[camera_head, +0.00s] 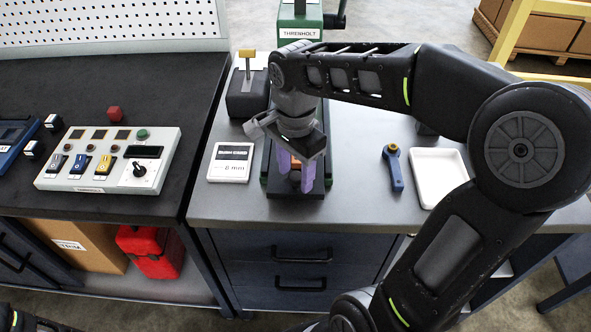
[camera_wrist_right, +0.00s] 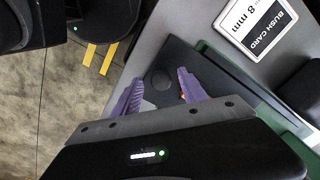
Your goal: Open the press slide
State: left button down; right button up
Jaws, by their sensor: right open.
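The green press (camera_head: 297,14), labelled THRENHOLT, stands at the back of the grey bench, its upper part cut off by the top edge. At its base, a dark slide plate (camera_head: 296,193) with a round dark knob shows; the knob (camera_wrist_right: 161,78) is clearer in the right wrist view. My right gripper (camera_head: 296,183) is open and points down over the plate, its purple fingers on either side of the knob area. Whether they touch it I cannot tell. A bit of orange shows between the fingers. My left gripper is out of view.
A bush card (camera_head: 231,162) marked 8 mm lies left of the press base. A dark block with a yellow-topped lever (camera_head: 247,85) stands behind it. A blue-handled tool (camera_head: 393,168) and white tray (camera_head: 438,177) lie to the right. A control box (camera_head: 108,158) stands on the left bench.

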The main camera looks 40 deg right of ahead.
notch_tip(320, 180, up, 8)
jog(key=shift+f, duration=0.1)
dwell(0.4)
dwell(0.5)
